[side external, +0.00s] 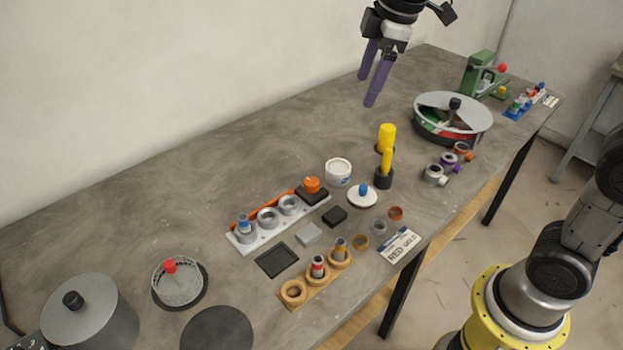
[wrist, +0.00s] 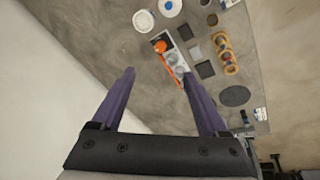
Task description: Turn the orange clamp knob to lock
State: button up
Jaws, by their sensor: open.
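The orange clamp knob (side external: 312,184) stands on a dark block at the far right end of the white frame jig (side external: 243,244). In the wrist view the knob (wrist: 160,46) shows small, beyond and between my fingers. The jig holds several round metal rings in a row, with an orange strip along its back edge. A blue-topped piece (side external: 243,223) stands in the leftmost ring. My gripper (side external: 366,90), with two purple fingers, is open and empty, high above the table and well apart from the knob. Its fingers (wrist: 160,84) are spread wide in the wrist view.
A white round jar (side external: 338,170) and a white lid with a blue knob (side external: 362,196) stand close to the clamp knob. A tall yellow tool (side external: 387,140) rises from a dark holder to the right. A wooden rack (side external: 297,294) stands in front. The table behind the jig is clear.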

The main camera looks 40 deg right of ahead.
jog(key=w+a+f+n+g, duration=0.1)
jog(key=w+a+f+g, duration=0.1)
jog(key=w+f, duration=0.6)
jog(key=g, duration=0.1)
send_over(312, 181)
notch_tip(312, 181, down, 6)
jog(key=shift+n, duration=0.3)
notch_tip(312, 181, down, 14)
jog(key=shift+a+f, duration=0.1)
grip_shut()
